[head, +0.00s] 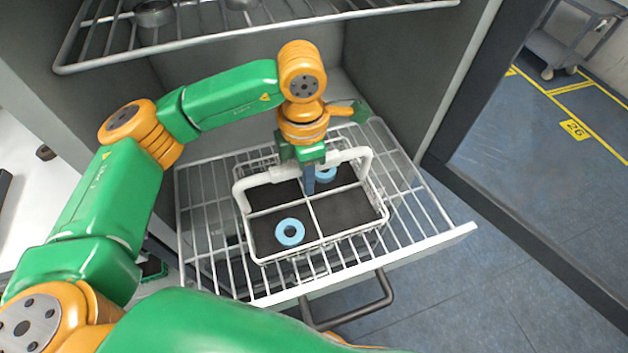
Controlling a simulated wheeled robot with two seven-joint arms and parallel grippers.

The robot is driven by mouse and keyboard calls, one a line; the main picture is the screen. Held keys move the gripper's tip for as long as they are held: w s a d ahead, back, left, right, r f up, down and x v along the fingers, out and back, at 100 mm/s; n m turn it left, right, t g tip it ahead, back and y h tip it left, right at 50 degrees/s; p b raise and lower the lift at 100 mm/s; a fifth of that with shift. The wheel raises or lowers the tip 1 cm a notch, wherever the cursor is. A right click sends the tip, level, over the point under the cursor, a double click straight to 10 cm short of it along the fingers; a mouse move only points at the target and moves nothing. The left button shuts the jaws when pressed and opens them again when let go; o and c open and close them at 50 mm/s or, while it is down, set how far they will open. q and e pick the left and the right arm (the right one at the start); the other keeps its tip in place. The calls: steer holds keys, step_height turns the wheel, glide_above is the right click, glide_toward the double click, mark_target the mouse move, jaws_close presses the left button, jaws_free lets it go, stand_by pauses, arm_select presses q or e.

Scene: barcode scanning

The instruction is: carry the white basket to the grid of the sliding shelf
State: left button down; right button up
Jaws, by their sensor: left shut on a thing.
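The white basket (262,259) is a wire frame with a dark bottom and a thick white handle. It holds two light-blue rings, one at the front left (290,232) and one at the back (326,175), partly hidden by my gripper. My left gripper (308,181) points down and is shut on the middle of the handle. The basket is over the pulled-out wire grid of the sliding shelf (413,200); I cannot tell whether it rests on the grid or hangs just above it. My right gripper is not in view.
A fixed upper wire shelf (330,16) holds dark round items at the back left. The sliding shelf has a white front edge (370,262) and a dark pull handle (378,306). Cabinet walls flank it. The blue floor (530,190) at right is open; a grey cart (565,45) stands farther back.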

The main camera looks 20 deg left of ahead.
mark_target(309, 199)
arm_select(q)
steer(key=f, duration=0.1)
steer(key=f+b, duration=0.1)
steer(key=w+f, duration=0.1)
steer(key=shift+d+f, duration=0.25)
steer(key=shift+d, duration=0.15)
steer(key=shift+a+r, duration=0.1)
steer(key=shift+s+a+r, duration=0.15)
steer(key=shift+s+a, duration=0.05)
steer(key=shift+s, duration=0.1)
steer(key=c, duration=0.8)
jaws_free()
steer(key=shift+d, duration=0.1)
steer(key=shift+o, duration=0.2)
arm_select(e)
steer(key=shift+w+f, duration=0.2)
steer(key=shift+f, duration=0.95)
